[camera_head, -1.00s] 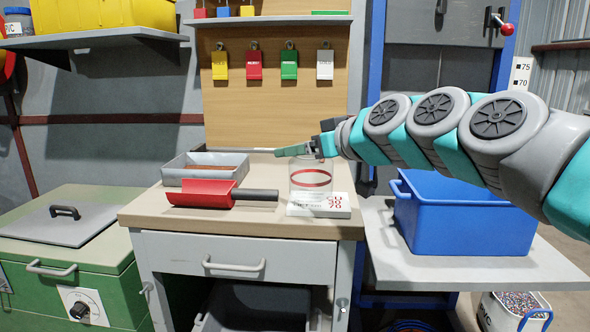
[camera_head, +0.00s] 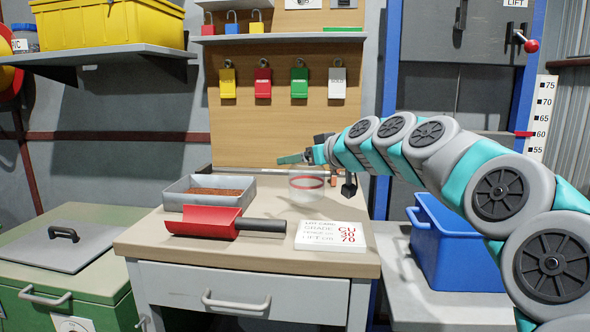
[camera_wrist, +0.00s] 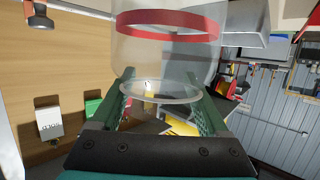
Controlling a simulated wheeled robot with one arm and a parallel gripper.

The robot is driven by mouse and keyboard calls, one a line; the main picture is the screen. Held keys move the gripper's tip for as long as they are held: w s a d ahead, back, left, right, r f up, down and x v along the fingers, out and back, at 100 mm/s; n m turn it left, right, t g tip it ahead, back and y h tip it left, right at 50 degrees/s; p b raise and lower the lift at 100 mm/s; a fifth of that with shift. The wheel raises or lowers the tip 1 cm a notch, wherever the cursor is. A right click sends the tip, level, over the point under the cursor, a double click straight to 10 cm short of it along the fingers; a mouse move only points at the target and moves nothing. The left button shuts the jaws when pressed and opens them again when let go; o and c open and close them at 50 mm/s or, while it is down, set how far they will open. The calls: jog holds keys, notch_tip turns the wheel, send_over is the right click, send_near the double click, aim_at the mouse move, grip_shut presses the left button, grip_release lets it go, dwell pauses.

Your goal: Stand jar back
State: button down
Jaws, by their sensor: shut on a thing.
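The jar (camera_head: 306,186) is clear, with a red band around it. It hangs just above the workbench, behind the white lot card (camera_head: 331,234). My gripper (camera_head: 302,157) is shut on the jar near its rim, with the arm reaching in from the right. In the wrist view the jar (camera_wrist: 168,50) fills the upper middle, between the two green fingers of my gripper (camera_wrist: 160,100). Its round opening shows between the fingers. The jar looks upright in the head view and empty, though its clear wall makes this hard to judge.
A grey tray (camera_head: 176,196) of brown granules and a red scoop (camera_head: 203,222) lie left of the card on the bench (camera_head: 150,240). A blue bin (camera_head: 470,255) stands right.

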jog(key=shift+w+a+f, duration=0.2)
jog(key=shift+w+f, duration=0.45)
jog(key=shift+w+a+f, duration=0.2)
jog(key=shift+w+f, duration=0.4)
jog(key=shift+w, duration=0.05)
jog(key=shift+w+a+f, duration=0.2)
jog(key=shift+w+f, duration=0.45)
jog(key=shift+f, duration=0.1)
jog(key=shift+f+b, duration=0.1)
jog(key=shift+b, duration=0.2)
grip_release()
jog(key=shift+r+p, duration=0.3)
jog(key=shift+p, duration=0.05)
jog(key=v, duration=1.2)
